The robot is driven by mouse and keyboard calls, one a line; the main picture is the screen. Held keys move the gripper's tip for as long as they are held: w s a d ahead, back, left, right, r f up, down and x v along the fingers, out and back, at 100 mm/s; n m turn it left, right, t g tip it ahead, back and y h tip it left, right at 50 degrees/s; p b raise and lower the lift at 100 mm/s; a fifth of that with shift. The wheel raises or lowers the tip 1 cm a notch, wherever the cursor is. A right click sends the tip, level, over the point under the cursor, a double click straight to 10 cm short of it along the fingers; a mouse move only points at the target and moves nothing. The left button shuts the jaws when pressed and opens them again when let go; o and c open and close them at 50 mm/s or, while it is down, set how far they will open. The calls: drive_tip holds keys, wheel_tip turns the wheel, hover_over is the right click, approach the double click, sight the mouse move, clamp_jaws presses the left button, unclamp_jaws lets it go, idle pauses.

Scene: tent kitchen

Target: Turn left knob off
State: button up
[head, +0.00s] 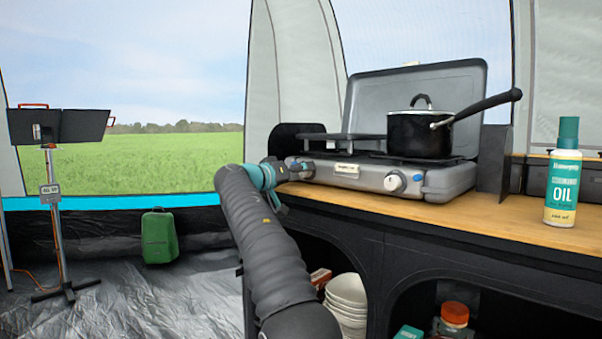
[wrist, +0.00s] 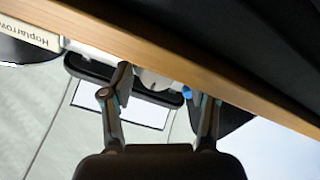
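The grey camping stove (head: 345,183) stands on the wooden counter with its lid up. Its left knob (head: 303,169) is at the stove's left front and partly hidden by my gripper (head: 286,172). In the wrist view, which is turned upside down, the left knob (wrist: 155,80) shows partly behind the counter edge, beside a blue mark (wrist: 187,92). My gripper (wrist: 161,82) is open, with a finger on each side of the knob. I cannot tell whether either finger touches it. The right knob (head: 395,183) is uncovered.
A black pot (head: 418,135) sits on the stove's right side, its handle pointing right. An oil bottle (head: 563,175) stands at the counter's right. The wooden counter edge (wrist: 160,50) crosses the wrist view close to my fingers. White bowls (head: 347,300) sit on a shelf below.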

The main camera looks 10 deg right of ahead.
drive_tip(key=v, duration=1.2)
idle(0.3)
